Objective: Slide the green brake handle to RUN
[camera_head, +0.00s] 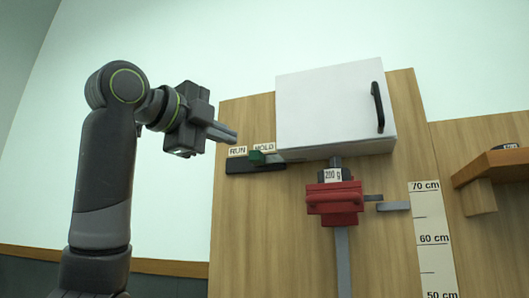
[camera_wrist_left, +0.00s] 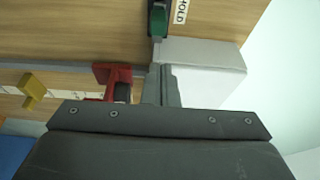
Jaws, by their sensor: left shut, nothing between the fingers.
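The green brake handle (camera_head: 257,157) sits on a dark horizontal track (camera_head: 240,166) on the wooden board, under the HOLD label (camera_head: 264,147). The RUN label (camera_head: 237,151) is to its left, above the track's left part. In the left wrist view the green handle (camera_wrist_left: 158,20) is at the top, beside the HOLD label (camera_wrist_left: 181,10). My left gripper (camera_head: 234,137) is shut and empty, up and left of the handle in the head view, apart from it. Its fingers (camera_wrist_left: 160,70) point toward the handle in the wrist view. My right gripper is not in view.
A white box (camera_head: 330,105) with a black handle stands out from the board right of the track. Below it are a red carriage (camera_head: 334,203) with a 200 g weight (camera_head: 333,175) and a height scale (camera_head: 430,240). A wooden shelf (camera_head: 490,165) is at far right.

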